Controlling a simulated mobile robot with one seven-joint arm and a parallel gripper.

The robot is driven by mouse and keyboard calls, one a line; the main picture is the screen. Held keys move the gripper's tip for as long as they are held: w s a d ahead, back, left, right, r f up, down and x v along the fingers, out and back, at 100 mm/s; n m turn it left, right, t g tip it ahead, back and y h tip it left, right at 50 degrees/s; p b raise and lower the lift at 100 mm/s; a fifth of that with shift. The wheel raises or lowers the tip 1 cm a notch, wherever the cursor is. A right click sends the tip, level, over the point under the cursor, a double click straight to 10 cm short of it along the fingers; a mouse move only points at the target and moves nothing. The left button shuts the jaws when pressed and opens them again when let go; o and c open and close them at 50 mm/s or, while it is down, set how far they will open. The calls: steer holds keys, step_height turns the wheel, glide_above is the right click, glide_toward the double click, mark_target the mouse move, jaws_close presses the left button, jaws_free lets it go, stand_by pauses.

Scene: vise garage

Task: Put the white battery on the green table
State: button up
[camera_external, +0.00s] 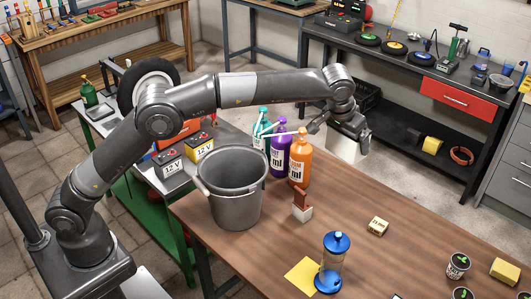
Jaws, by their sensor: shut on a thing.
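My gripper (352,133) is at the end of the outstretched arm, beyond the far edge of the wooden table. It is shut on a white box-shaped thing (342,148), which looks like the white battery. Its label does not show, and the gripper hides part of its top. The green table (152,222) stands at the left, behind the wooden table, with green legs and a lower shelf and a grey top. A greyish 12 V battery (172,168) and a yellow 12 V battery (200,147) stand on its top.
A grey bucket (235,203), purple bottle (279,152), orange bottle (300,160) and teal bottle (261,128) stand on the wooden table (370,258) between gripper and green table. A wheel (148,82), green can (88,92) and orange case (176,135) crowd the green table's top.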

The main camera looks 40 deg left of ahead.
steer(key=w+a+m+h, duration=0.2)
steer(key=w+a+m, duration=0.3)
steer(key=a, duration=0.9)
steer(key=m+g+h, duration=0.2)
steer(key=m+g, duration=0.2)
steer(key=m, duration=0.8)
glide_above(224, 142)
step_height(224, 142, down, 32)
steer(key=shift+r, duration=0.25)
steer(key=shift+f, duration=2)
steer(key=o, duration=1.3)
steer(key=shift+s+f, duration=0.1)
steer(key=shift+f, duration=0.1)
steer(key=shift+o, duration=0.4)
